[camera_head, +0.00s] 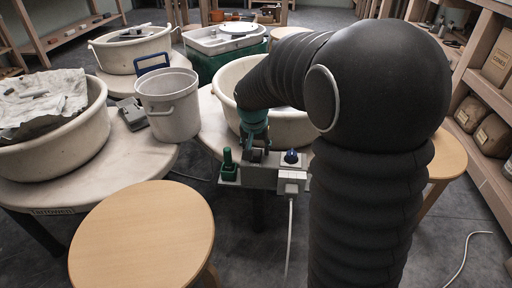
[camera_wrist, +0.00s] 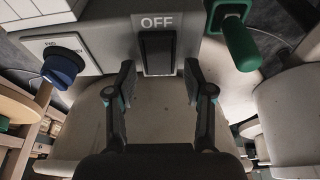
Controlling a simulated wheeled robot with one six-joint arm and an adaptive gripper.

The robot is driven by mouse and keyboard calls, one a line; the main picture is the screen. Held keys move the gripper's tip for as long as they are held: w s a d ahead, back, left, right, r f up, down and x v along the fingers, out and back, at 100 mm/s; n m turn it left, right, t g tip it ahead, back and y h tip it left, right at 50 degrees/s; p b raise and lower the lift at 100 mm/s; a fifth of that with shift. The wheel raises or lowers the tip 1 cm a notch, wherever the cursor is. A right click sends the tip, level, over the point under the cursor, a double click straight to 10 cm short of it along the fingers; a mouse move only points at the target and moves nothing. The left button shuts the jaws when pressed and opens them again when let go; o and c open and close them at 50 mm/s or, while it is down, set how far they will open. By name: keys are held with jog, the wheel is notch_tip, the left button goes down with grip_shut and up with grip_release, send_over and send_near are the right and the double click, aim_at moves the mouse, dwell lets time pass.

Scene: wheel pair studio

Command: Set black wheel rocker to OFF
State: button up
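The black wheel rocker (camera_wrist: 158,54) sits in a grey control box (camera_wrist: 115,30), just under the white word OFF in the wrist view. I cannot tell which way it is tipped. My gripper (camera_wrist: 160,85) is open and empty, its two dark fingers apart just below the rocker, with no clear contact. In the head view the grey box (camera_head: 262,179) hangs at the front of a wheel table. My gripper (camera_head: 254,155) is over it there, and the rocker is hidden behind it.
A blue knob (camera_wrist: 63,66) and a green lever (camera_wrist: 240,42) flank the rocker; they also show in the head view as a blue knob (camera_head: 291,157) and a green lever (camera_head: 228,163). A white plug with cable (camera_head: 291,182) hangs at the box. A round stool (camera_head: 142,240) stands front left.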

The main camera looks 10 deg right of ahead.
jog(key=v, duration=1.2)
